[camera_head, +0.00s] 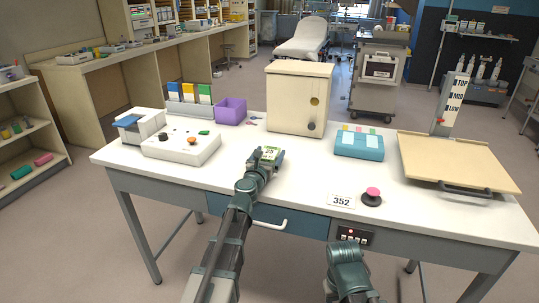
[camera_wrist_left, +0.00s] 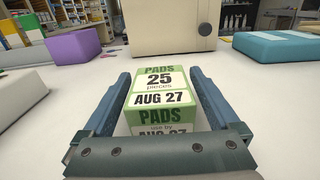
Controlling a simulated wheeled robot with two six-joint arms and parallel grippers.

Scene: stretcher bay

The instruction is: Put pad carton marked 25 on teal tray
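The pad carton (camera_head: 270,154) is green and white. In the left wrist view the carton (camera_wrist_left: 160,90) reads PADS, 25 pieces, AUG 27. My left gripper (camera_head: 266,160) is around it near the table's middle. In the left wrist view its two fingers (camera_wrist_left: 160,95) stand along both sides of the carton, very close to it; I cannot tell whether they press on it. The carton's underside is hidden. My right gripper is not in view; part of my right arm shows at the bottom.
The white table (camera_head: 300,178) is bare around the carton. A cream cabinet (camera_head: 299,98) stands behind, a purple bin (camera_head: 230,110) and a white device (camera_head: 182,147) to the left. A beige board (camera_head: 456,160), a red button (camera_head: 372,195) and a 352 sign (camera_head: 341,200) are right.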

